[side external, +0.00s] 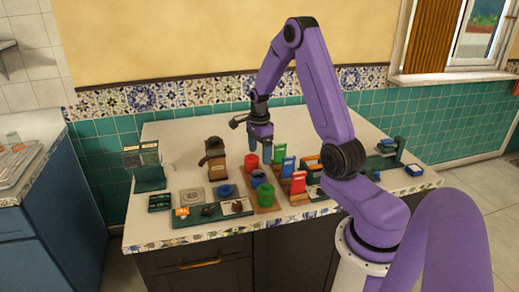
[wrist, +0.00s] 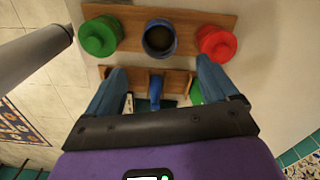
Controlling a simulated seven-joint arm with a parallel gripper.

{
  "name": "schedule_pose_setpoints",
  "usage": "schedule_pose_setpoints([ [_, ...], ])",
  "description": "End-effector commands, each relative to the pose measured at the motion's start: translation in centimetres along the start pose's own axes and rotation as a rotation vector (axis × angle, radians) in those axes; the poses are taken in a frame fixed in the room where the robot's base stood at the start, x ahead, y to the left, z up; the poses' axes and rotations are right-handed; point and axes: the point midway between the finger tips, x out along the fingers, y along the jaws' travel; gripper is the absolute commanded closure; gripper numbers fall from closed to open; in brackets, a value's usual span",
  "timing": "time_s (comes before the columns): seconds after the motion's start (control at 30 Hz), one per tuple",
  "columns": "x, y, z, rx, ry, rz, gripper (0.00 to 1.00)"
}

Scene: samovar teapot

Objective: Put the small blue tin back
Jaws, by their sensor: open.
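A wooden board (wrist: 128,22) bears a row of tins. The blue tin (wrist: 160,39) is in the middle, its round top showing a dark inside; it also shows in the side view (side external: 258,178). A green tin (wrist: 99,37) and a red tin (wrist: 218,43) flank it. My gripper (wrist: 162,72) is open above the row, its two blue-grey fingers apart with nothing held between them. In the side view my gripper (side external: 262,149) hangs over the far part of the boards. A second wooden rack (wrist: 180,82) with a blue upright piece (wrist: 155,92) shows below the fingers, partly hidden.
Green (side external: 279,153), blue (side external: 288,167) and red (side external: 299,183) upright pieces stand right of the tins. A flat round blue item (side external: 227,191) lies left of them. A brown appliance (side external: 215,160) stands behind, and a dark green tray (side external: 190,221) lies at the front edge.

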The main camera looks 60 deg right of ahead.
Motion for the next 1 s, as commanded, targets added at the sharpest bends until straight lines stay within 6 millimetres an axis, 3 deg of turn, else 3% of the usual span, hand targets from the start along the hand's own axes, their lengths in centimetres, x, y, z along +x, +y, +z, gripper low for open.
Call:
schedule_pose_setpoints([
  [0.17,-1.0,0.2,0.7,-0.043,0.000,-0.002,0.13],
  [0.37,-2.9,2.3,5.6,-0.365,0.000,-0.008,0.13],
  [0.5,-4.6,5.3,9.6,-0.691,0.000,-0.011,0.13],
  [0.7,-6.7,10.7,14.0,-1.150,-0.001,-0.016,0.13],
  [1.0,-9.1,20.2,17.1,-1.842,-0.001,-0.024,0.13],
])
